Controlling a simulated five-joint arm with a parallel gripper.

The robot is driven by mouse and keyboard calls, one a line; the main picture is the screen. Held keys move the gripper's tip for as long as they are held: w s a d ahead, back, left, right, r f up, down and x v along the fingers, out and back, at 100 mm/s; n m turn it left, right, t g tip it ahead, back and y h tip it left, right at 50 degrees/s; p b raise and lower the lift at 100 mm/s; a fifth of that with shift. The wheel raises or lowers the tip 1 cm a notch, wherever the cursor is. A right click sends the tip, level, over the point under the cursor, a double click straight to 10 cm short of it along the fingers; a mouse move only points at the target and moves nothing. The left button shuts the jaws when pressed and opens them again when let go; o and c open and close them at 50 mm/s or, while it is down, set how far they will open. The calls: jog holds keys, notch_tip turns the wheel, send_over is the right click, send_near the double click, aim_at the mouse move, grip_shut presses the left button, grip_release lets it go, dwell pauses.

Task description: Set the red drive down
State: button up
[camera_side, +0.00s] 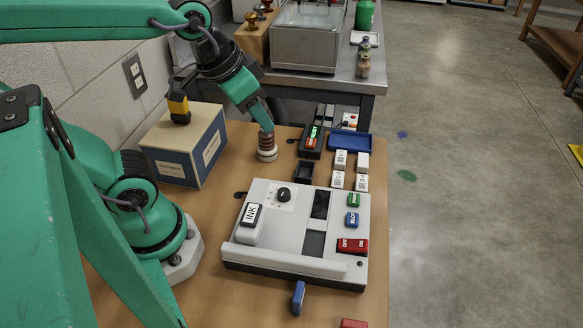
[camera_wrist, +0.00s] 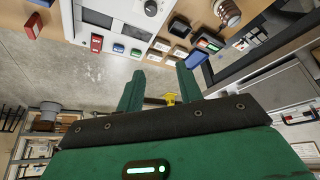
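A plain red block (camera_side: 353,323), which looks like the red drive, lies on the wooden table, cut off by the side view's lower edge. It shows at the upper left of the wrist view (camera_wrist: 31,26), far from my fingers. My gripper (camera_wrist: 160,76) is open, with nothing between its two green fingers. In the side view my gripper (camera_side: 265,126) is at the far part of the table, by a brown, ribbed, white-based piece (camera_side: 267,154); I cannot tell whether they touch. A blue stick (camera_side: 298,297) sits at the grey machine's front edge.
The grey machine (camera_side: 262,258) fills the table's middle, with a red switch (camera_side: 352,246). Behind it are a black holder with green and red parts (camera_side: 312,142), a blue tray (camera_side: 350,141) and several white blocks (camera_side: 340,160). A box (camera_side: 185,145) stands at left. Bare wood shows front left.

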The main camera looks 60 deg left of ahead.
jog(key=shift+s+a+n, duration=0.4)
jog(key=shift+s+a, duration=0.35)
jog(key=shift+a, duration=0.35)
